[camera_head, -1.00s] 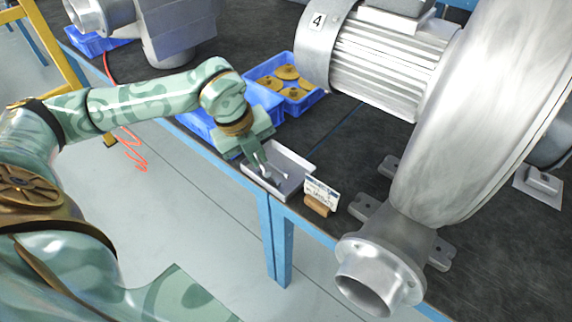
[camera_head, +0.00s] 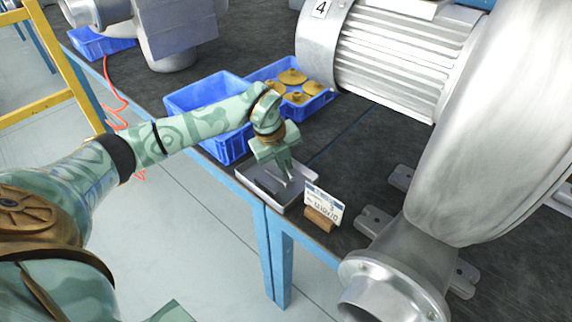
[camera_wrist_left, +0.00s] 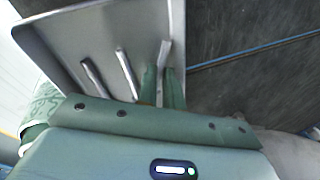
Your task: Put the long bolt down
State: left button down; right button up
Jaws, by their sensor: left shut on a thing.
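My left gripper (camera_head: 288,172) is over the small grey metal tray (camera_head: 258,195) at the bench edge, pointing down. In the left wrist view its green fingers (camera_wrist_left: 163,88) are shut on a grey bolt (camera_wrist_left: 165,52), which stands out beyond the fingertips near the tray's right wall. Two more grey bolts, a left one (camera_wrist_left: 94,76) and a middle one (camera_wrist_left: 127,70), lie in the tray apart from each other. I cannot tell whether the held bolt touches the tray floor. My right gripper is not in view.
A printed card (camera_head: 324,203) on a wooden block (camera_head: 319,220) stands right of the tray. Blue bins sit behind it, one (camera_head: 200,98) partly behind my arm, another (camera_head: 322,103) with brass parts. A large blower (camera_head: 480,150) fills the right side.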

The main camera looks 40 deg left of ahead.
pick_arm(q)
jog(key=shift+r, duration=0.15)
jog(key=c, duration=1.8)
grip_release()
jog(key=shift+s+f, duration=0.1)
jog(key=shift+f, duration=0.1)
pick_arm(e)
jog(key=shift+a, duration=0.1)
